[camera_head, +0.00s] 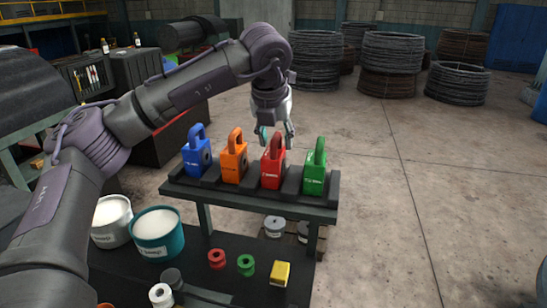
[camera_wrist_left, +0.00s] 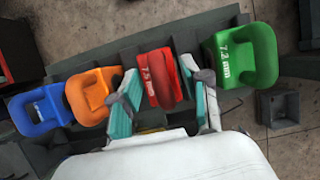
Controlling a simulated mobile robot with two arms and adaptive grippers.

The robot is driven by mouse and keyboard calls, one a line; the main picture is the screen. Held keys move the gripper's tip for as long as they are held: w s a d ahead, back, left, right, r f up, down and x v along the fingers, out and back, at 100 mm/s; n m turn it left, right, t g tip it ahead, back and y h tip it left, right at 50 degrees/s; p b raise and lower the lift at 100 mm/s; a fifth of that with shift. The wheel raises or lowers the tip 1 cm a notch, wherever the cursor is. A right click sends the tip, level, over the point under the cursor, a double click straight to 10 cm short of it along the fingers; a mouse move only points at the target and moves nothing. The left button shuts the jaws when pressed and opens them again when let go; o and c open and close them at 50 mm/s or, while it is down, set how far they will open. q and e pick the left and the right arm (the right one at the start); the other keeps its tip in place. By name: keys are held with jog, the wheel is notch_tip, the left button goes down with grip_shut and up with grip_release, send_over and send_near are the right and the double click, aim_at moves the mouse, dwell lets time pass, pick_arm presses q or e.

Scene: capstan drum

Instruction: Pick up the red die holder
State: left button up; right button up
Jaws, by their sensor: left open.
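The red die holder (camera_head: 272,162) is a box with a loop handle on top, standing upright in a slot of a dark rack (camera_head: 250,194). It stands between the orange die holder (camera_head: 234,160) and the green die holder (camera_head: 315,172). My left gripper (camera_head: 277,143) is open above and behind the red holder's handle. In the left wrist view the red holder (camera_wrist_left: 158,80) shows between the two teal-padded fingers (camera_wrist_left: 163,108), with nothing visibly gripped. My right gripper is in neither view.
A blue die holder (camera_head: 196,153) stands at the rack's left end. Below are a white bucket (camera_head: 111,220), a teal bucket (camera_head: 156,235), red and green spools and a yellow block (camera_head: 280,273). Wire coils (camera_head: 391,55) stand at the back. The floor to the right is clear.

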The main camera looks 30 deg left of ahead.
pick_arm(q)
jog(key=shift+f, duration=0.1)
jog(key=shift+d, duration=0.1)
grip_shut()
jog(key=shift+w+r, duration=0.15)
jog(key=shift+r, duration=0.05)
